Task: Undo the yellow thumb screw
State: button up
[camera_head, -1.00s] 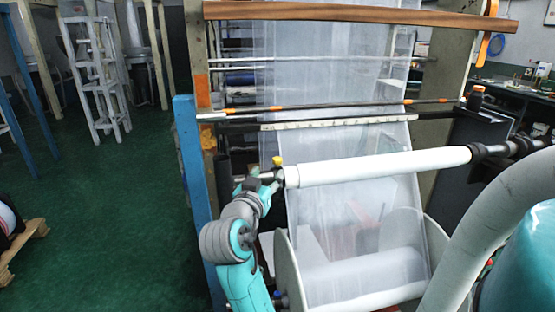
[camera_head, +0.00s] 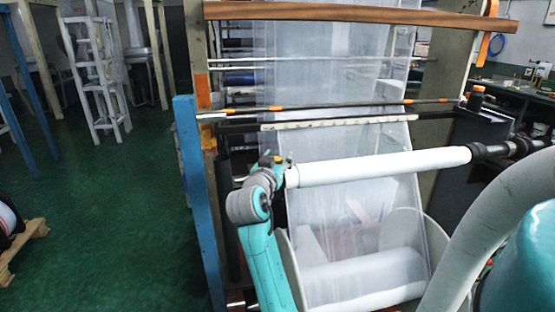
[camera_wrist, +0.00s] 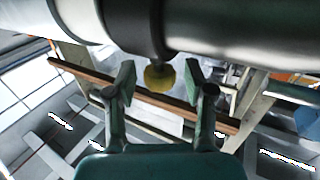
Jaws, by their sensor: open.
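The yellow thumb screw (camera_wrist: 159,76) sticks out from the dark collar (camera_wrist: 133,25) on the shaft, beside the end of the white roll (camera_wrist: 75,15). In the wrist view my open gripper (camera_wrist: 159,82) has one finger on each side of the screw, with a gap showing on both sides. In the head view the screw (camera_head: 278,160) shows as a small yellow spot at the left end of the white roll (camera_head: 380,168). My gripper (camera_head: 276,166) is there, small and partly hidden by my own wrist.
A blue post (camera_head: 197,200) stands close to the left of my arm. Clear film (camera_head: 340,90) hangs behind the roll, and a lower roll (camera_head: 365,278) lies below. The green floor (camera_head: 100,200) at left is mostly open.

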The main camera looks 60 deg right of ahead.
grip_shut()
jog(key=shift+t, duration=0.3)
jog(key=n+t+y, duration=0.2)
jog(key=n+t, duration=0.1)
jog(key=n+t+y, duration=0.2)
jog(key=t, duration=0.2)
jog(key=shift+s+d+n, duration=0.1)
jog(key=shift+n, duration=0.3)
jog(key=shift+n+t+y, duration=2.3)
jog(key=shift+t+y, duration=0.1)
jog(key=shift+y, duration=1)
grip_release()
jog(key=shift+n, duration=0.3)
